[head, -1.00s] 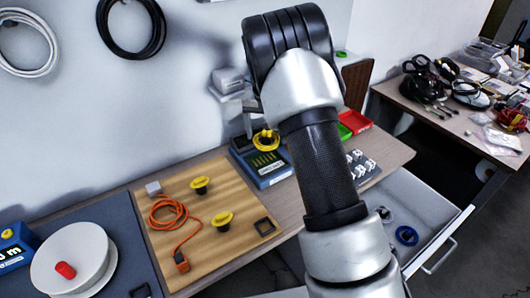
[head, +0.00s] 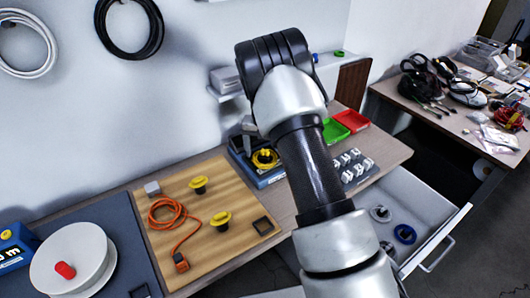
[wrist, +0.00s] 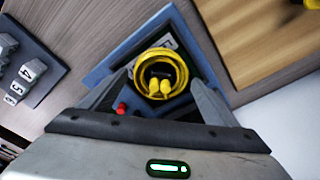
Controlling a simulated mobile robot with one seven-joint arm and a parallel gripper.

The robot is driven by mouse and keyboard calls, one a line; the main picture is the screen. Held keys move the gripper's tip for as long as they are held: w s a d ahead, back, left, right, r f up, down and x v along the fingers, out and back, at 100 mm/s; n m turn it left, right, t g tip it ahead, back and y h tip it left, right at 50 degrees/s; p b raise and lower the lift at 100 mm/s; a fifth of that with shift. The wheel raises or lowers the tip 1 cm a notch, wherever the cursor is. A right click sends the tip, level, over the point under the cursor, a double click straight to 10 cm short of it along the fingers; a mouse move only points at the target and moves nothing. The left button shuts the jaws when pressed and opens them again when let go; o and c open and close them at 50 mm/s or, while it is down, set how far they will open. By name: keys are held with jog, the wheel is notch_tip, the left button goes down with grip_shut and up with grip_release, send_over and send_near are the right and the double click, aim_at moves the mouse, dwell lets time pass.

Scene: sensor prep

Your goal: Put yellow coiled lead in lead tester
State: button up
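The yellow coiled lead (wrist: 183,70) is a round coil with two yellow plugs in its middle. It also shows in the head view (head: 265,158), over the blue lead tester (head: 270,179). In the wrist view, my gripper (wrist: 162,82) has a finger on each side of the coil, close against its outer edges, and appears shut on it. The lead tester (wrist: 101,73) lies directly beneath. I cannot tell whether the coil rests on it. In the head view my arm hides the gripper's fingers and part of the tester.
A wooden board (head: 237,202) to the left holds an orange cable (head: 165,214) and two yellow knobs. A grey block of numbered white pieces (head: 354,178), green and red trays, and an open drawer (head: 425,205) are to the right. A small wall shelf is behind.

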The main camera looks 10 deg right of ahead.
jog(key=o, duration=0.3)
jog(key=s+r+t, duration=0.1)
jog(key=s+r, duration=0.3)
jog(key=r, duration=0.7)
jog(key=s+r, duration=0.5)
jog(key=r, duration=0.7)
jog(key=s+r+n+t+y, duration=0.1)
jog(key=s+r, duration=0.3)
jog(key=s, duration=0.4)
jog(key=s+r+n+t, duration=0.15)
jog(key=s+r, duration=0.25)
jog(key=s, duration=0.5)
jog(key=shift+n+t, duration=0.45)
jog(key=shift+n, duration=0.5)
jog(key=s, duration=0.3)
jog(key=s+f, duration=0.1)
jog(key=s, duration=0.7)
jog(key=shift+f, duration=0.35)
